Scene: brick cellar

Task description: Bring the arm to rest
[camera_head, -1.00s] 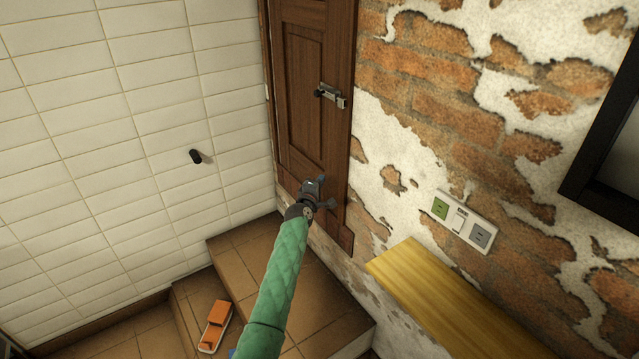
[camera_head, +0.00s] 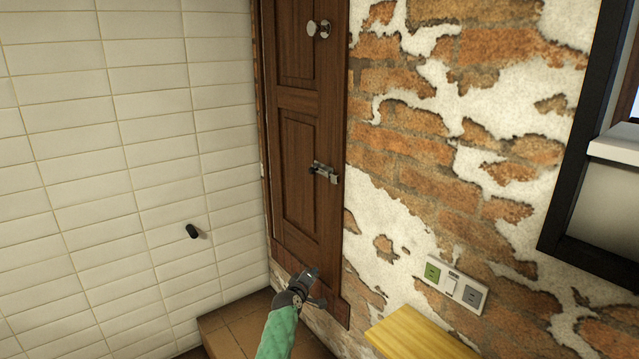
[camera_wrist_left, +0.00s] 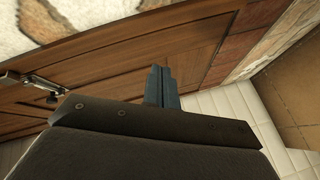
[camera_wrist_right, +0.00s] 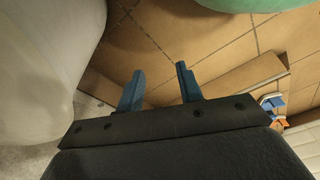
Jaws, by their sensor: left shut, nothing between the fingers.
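My left arm, in a green sleeve, comes up from the bottom of the head view. Its gripper (camera_head: 316,284) is in front of the lower part of the brown wooden door (camera_head: 306,165). In the left wrist view the two blue-grey fingers (camera_wrist_left: 162,88) lie together, shut and empty, with the door (camera_wrist_left: 110,70) beyond them. My right gripper (camera_wrist_right: 158,80) shows only in its own wrist view. Its two blue fingers stand apart with nothing between them, above brown floor tiles.
The door carries a metal bolt (camera_head: 324,172) and a round knob (camera_head: 324,29). A black peg (camera_head: 192,231) sticks out of the white tiled wall (camera_head: 110,150). A socket panel (camera_head: 453,285) is on the brick wall above a yellow wooden top (camera_head: 415,338). Tiled steps (camera_head: 235,322) lie below the door.

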